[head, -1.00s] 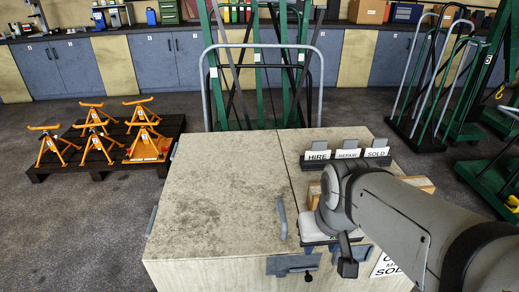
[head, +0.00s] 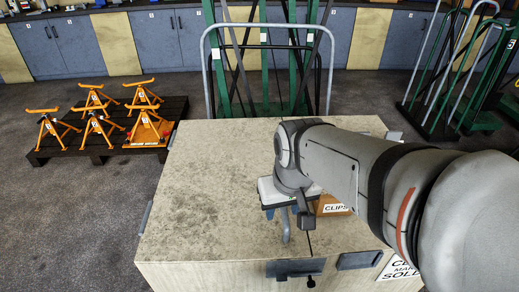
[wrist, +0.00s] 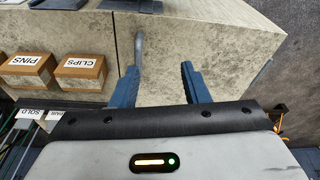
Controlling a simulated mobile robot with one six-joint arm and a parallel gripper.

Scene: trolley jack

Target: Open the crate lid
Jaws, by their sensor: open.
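The crate (head: 200,275) is a large pale box with a mottled stone-like top. Its lid (head: 205,190) lies flat and shut on the left part of the top. A grey-blue bar handle (head: 285,228) stands on the lid near its right edge; it also shows in the wrist view (wrist: 139,48). My gripper (head: 286,208) is over the top by this handle, fingers apart and empty. In the wrist view my gripper (wrist: 159,70) has the handle just past the left fingertip, slightly inside it; contact cannot be told. My arm hides part of the top.
A dark latch plate (head: 295,268) with a knob is on the front face. Boxes marked CLIPS (wrist: 80,70) and PINS (wrist: 27,70) stand beside the lid. Orange stands (head: 145,125) sit on a dark pallet at left. A grey hoop rail (head: 205,70) rises behind.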

